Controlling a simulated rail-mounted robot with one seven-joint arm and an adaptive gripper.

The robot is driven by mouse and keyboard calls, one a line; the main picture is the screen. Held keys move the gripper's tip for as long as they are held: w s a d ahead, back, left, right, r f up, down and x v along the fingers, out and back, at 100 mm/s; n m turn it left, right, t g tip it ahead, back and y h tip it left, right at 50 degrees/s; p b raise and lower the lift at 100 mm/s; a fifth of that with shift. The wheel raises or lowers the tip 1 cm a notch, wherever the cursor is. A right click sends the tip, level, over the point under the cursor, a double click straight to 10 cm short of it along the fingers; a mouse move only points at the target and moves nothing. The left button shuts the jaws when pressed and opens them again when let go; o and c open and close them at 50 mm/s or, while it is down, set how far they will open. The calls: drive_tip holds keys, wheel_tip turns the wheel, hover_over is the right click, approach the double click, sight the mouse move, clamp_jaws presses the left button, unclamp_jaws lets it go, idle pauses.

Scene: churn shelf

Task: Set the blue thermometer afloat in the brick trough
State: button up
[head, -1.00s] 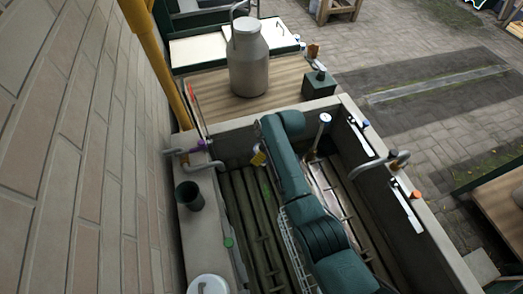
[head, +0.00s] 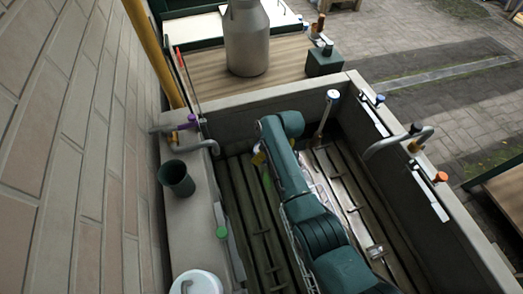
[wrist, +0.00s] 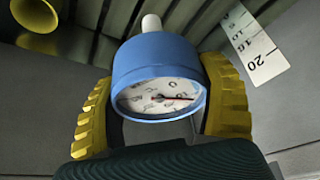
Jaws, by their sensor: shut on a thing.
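The blue thermometer (wrist: 158,62) has a round white dial facing the wrist camera and a pale stem end at its far side. My gripper (wrist: 155,100) is shut on it, with one yellow ridged finger on each side. In the head view my arm reaches down into the grey-walled trough (head: 270,112), and a yellow finger of my gripper (head: 259,157) shows beside the arm. The thermometer is hidden there behind the arm. The trough has a dark slatted bottom. I cannot tell where any water surface lies.
An upright pipe (head: 326,115) stands in the trough's far right corner. Bent taps (head: 398,143) sit on the right rim. A dark green cup (head: 177,178) and a white lidded pot (head: 197,283) stand on the left ledge. A metal churn (head: 246,40) stands behind. A marked scale (wrist: 254,45) shows near my gripper.

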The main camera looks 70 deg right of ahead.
wheel_tip(320, 180, down, 12)
drive_tip(key=b, duration=0.9)
drive_tip(key=o, duration=1.2)
drive_tip(key=v, duration=1.2)
drive_tip(key=shift+d, duration=0.1)
